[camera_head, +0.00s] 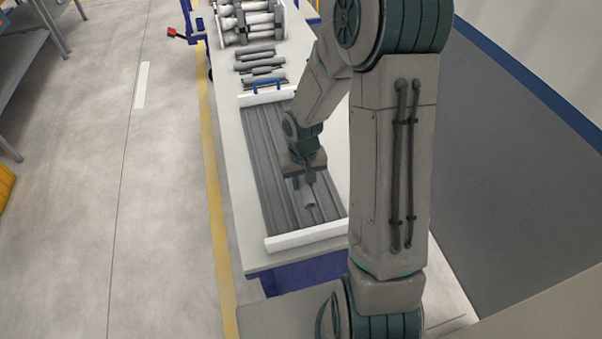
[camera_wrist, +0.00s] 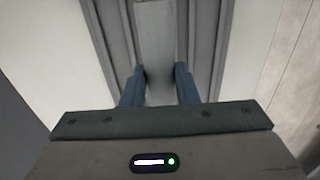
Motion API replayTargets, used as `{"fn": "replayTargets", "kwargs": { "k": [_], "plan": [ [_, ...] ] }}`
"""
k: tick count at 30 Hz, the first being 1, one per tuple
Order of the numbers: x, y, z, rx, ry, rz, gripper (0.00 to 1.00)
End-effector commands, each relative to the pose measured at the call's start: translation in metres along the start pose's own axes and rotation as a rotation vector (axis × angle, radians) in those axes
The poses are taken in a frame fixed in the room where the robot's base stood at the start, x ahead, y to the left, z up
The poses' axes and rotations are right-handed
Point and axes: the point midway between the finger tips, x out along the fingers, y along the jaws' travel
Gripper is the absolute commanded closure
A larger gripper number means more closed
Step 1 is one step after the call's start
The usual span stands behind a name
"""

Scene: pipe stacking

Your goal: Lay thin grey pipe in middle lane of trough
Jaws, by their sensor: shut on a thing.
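The grey trough (camera_head: 268,165) lies lengthwise on a white table, with long lanes and a white bar at each end. My gripper (camera_head: 309,184) is over the near part of the trough, pointing down. It is shut on a thin grey pipe (camera_head: 308,200), whose near end shows below the fingers. In the wrist view the pipe (camera_wrist: 161,45) runs lengthwise between my two blue fingers (camera_wrist: 160,85), with trough ridges (camera_wrist: 117,35) on both sides. It looks in line with the lanes. Whether it touches the trough floor I cannot tell. My arm hides part of the trough.
Behind the trough, several grey pipes (camera_head: 259,58) lie on the table near a blue handle (camera_head: 268,86). A rack of pale pipes (camera_head: 248,20) stands at the far end. The white near end bar (camera_head: 305,237) borders the trough. Bare table (camera_head: 234,160) shows at left.

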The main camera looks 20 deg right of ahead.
Motion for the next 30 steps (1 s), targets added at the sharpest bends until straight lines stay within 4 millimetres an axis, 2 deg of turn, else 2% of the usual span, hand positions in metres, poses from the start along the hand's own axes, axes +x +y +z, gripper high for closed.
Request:
{"fn": "replayTargets", "kwargs": {
  "k": [21,30],
  "plan": [
    [0.081,0.0,0.0,0.0,0.0,0.0,0.95],
    [0.093,0.0,0.0,-0.001,0.0,0.0,0.95]
  ]
}}
